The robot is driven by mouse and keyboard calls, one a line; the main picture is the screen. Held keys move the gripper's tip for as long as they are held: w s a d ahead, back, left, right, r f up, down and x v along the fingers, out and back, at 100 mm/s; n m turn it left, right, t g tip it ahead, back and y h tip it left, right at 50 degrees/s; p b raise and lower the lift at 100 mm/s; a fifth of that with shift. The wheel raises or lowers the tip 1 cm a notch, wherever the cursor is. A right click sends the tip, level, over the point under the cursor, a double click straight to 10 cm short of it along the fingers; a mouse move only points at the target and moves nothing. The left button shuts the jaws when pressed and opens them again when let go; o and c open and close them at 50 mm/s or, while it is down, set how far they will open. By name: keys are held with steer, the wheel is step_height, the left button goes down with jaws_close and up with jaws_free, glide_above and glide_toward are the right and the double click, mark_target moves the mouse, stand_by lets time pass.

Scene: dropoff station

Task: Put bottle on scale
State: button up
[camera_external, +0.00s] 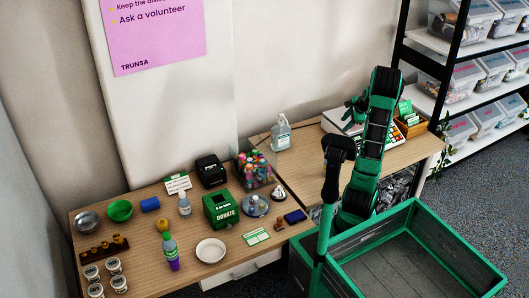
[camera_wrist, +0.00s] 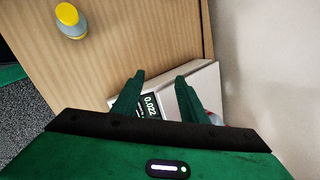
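The white scale (camera_external: 333,125) sits on the right-hand table against the wall. It also shows in the wrist view (camera_wrist: 205,76) with a dark display (camera_wrist: 149,106) that seems to read 0.022. My gripper (camera_wrist: 158,77) is open, its two green fingers apart over the scale with nothing seen between them. In the external view my gripper (camera_external: 353,107) hangs close above the scale. A yellow-capped bottle (camera_wrist: 70,20) stands on the wood, apart from the scale. A clear pump bottle (camera_external: 281,135) stands left of the scale, and a green and purple bottle (camera_external: 170,252) on the left-hand table.
A small clear bottle (camera_external: 184,206), a green donation box (camera_external: 221,209) and a white plate (camera_external: 210,250) are on the left-hand table. A green-rimmed crate (camera_external: 440,243) is in front. A partly hidden red and clear item (camera_wrist: 216,119) shows behind my finger.

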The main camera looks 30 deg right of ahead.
steer(key=s+a+n+g, duration=0.2)
steer(key=s+a+n, duration=0.3)
steer(key=s, duration=0.4)
steer(key=s+a+r+n+g, duration=0.1)
steer(key=s+a+n+g, duration=0.1)
steer(key=s+a+n, duration=0.4)
steer(key=s+a+n+g, duration=0.2)
steer(key=s+a+n, duration=0.3)
steer(key=s, duration=0.9)
steer(key=shift+s+a+r, duration=0.2)
steer(key=shift+a+r, duration=0.1)
steer(key=shift+a, duration=0.2)
